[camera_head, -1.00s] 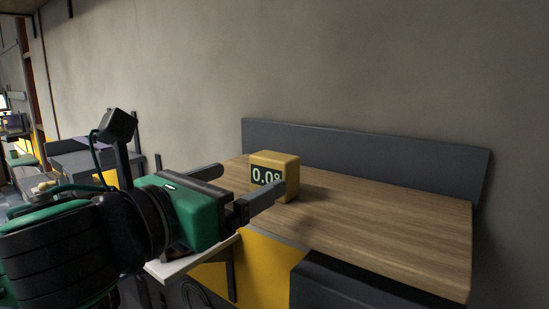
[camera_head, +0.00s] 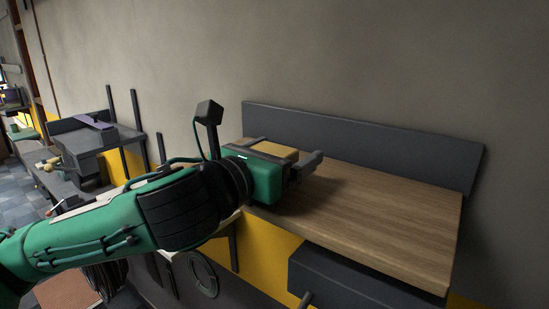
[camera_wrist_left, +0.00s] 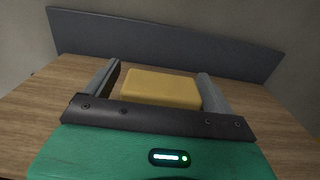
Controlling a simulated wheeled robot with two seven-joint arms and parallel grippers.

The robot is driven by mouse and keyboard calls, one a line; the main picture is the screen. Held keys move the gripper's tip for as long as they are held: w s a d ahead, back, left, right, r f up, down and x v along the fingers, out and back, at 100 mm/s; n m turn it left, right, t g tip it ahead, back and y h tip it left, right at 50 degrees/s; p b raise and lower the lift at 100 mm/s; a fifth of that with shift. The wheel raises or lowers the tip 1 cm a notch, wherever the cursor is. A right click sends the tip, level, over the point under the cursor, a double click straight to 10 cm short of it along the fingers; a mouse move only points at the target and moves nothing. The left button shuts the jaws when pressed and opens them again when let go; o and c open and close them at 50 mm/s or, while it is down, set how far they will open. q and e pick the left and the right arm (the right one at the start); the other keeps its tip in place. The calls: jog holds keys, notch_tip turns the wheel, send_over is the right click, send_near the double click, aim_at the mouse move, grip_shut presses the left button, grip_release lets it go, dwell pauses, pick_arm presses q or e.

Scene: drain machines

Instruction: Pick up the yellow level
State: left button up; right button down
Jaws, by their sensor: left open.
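The yellow level (camera_head: 274,149) is a small yellow box standing on the wooden tabletop near the grey back panel. In the head view only its top shows; my gripper hides its front display. In the left wrist view the yellow level (camera_wrist_left: 162,89) lies between the two fingers, with a gap to the finger on each side. My left gripper (camera_head: 285,150) is open, its fingers reaching along both sides of the level; it also shows in the left wrist view (camera_wrist_left: 158,85). My right gripper is not in view.
The wooden tabletop (camera_head: 390,210) is clear to the right of the level. A grey panel (camera_head: 360,140) runs along its back against the wall. A dark drawer-like box (camera_head: 360,278) juts out below the front edge. Another grey workbench (camera_head: 90,145) stands at the left.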

pick_arm(q)
jog(key=shift+s+a, duration=0.1)
jog(key=shift+c, duration=0.5)
jog(key=c, duration=1.1)
jog(key=shift+c, duration=0.3)
jog(key=shift+r, duration=0.15)
